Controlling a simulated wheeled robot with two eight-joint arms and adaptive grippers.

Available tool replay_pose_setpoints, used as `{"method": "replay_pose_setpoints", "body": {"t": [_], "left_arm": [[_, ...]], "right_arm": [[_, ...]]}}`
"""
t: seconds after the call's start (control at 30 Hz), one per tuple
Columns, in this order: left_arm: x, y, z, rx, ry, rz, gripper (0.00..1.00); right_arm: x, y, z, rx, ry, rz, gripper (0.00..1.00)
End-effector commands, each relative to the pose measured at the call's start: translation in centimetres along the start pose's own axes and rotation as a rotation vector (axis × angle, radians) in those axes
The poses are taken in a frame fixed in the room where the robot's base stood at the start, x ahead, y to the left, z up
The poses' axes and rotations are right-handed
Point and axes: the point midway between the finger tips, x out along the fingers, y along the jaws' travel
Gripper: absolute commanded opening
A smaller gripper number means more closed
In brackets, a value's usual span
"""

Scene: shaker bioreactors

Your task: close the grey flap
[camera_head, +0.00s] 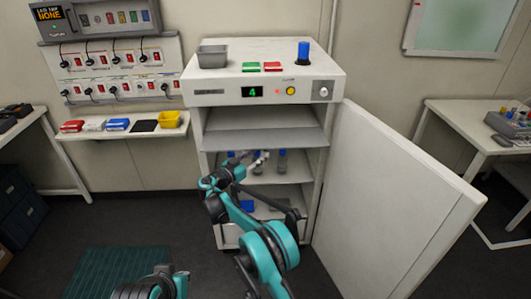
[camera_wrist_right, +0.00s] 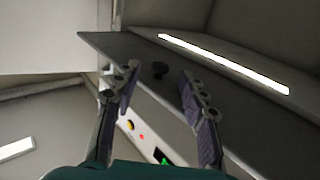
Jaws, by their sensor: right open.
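The grey flap (camera_head: 265,139) stands open as a sloping panel below the control strip of the white cabinet (camera_head: 334,85). My right gripper (camera_head: 248,160) is in front of the cabinet opening, just below the flap's front edge.
The large white door (camera_head: 392,205) is swung open to the right. Blue-capped bottles (camera_head: 282,162) stand on the shelf behind my right gripper. A grey tray (camera_head: 212,57) and a blue-topped item (camera_head: 303,53) stand on the cabinet.

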Motion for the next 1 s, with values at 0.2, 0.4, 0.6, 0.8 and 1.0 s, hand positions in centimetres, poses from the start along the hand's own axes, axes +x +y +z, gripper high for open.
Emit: {"method": "replay_pose_setpoints", "body": {"t": [0.2, 0.4, 0.6, 0.8, 1.0], "left_arm": [[0.9, 0.0, 0.6, 0.0, 0.0, 0.0, 0.0], [1.0, 0.0, 0.7, 0.0, 0.0, 0.0, 0.0], [1.0, 0.0, 0.7, 0.0, 0.0, 0.0, 0.0], [1.0, 0.0, 0.7, 0.0, 0.0, 0.0, 0.0], [1.0, 0.0, 0.7, 0.0, 0.0, 0.0, 0.0]], "right_arm": [[3.5, 0.0, 0.1, 0.0, 0.0, 0.001, 0.42], [4.6, 0.0, 0.0, -0.001, -0.001, -0.001, 0.42], [4.6, 0.0, 0.0, -0.001, -0.001, -0.001, 0.42], [4.6, 0.0, 0.0, -0.001, -0.001, -0.001, 0.0], [4.6, 0.0, 0.0, -0.001, -0.001, -0.001, 0.0]]}}
